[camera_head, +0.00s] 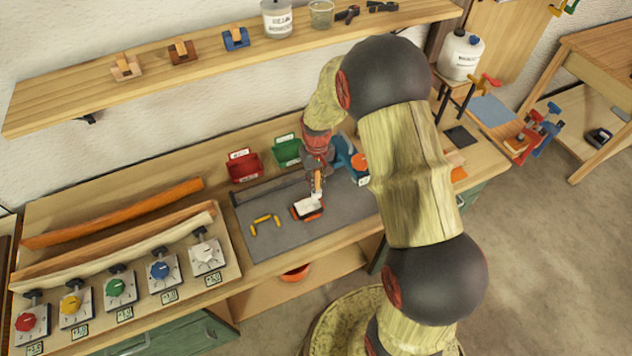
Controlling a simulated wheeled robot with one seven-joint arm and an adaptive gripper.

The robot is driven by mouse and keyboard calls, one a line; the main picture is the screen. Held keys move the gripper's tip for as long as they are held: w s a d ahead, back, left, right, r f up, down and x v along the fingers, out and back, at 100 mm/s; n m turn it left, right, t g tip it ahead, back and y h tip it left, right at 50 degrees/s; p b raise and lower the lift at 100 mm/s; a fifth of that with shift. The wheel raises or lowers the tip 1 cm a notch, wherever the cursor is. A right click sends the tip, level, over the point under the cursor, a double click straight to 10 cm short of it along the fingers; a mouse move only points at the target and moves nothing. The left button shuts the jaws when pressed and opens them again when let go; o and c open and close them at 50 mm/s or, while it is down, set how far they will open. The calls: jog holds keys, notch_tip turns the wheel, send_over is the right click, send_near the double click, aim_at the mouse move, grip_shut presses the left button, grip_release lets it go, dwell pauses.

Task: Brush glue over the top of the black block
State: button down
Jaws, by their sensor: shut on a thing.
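My gripper (317,173) is above the grey mat (270,236) on the workbench. It is shut on a small brush (318,184) with an orange-brown handle, held roughly upright with its pale end down. Right below is a small block (307,208) with dark edges, some orange along its side, and a mostly white top. The brush's tip is at or just above the block's back right part; I cannot tell whether it touches. My arm crosses the right of the view and hides part of the bench.
Several small yellow pieces (264,219) lie left of the block. Red (243,166) and green (287,152) bins stand behind the mat. Bent laths (120,213) and coloured knobs (119,288) are at left. The mat's front is clear.

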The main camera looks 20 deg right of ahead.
aim_at(316, 169)
jog(key=shift+r+p, duration=1.55)
jog(key=shift+r, duration=1.3)
jog(key=shift+r, duration=0.1)
jog(key=shift+r+p, duration=0.9)
jog(key=shift+r, duration=0.55)
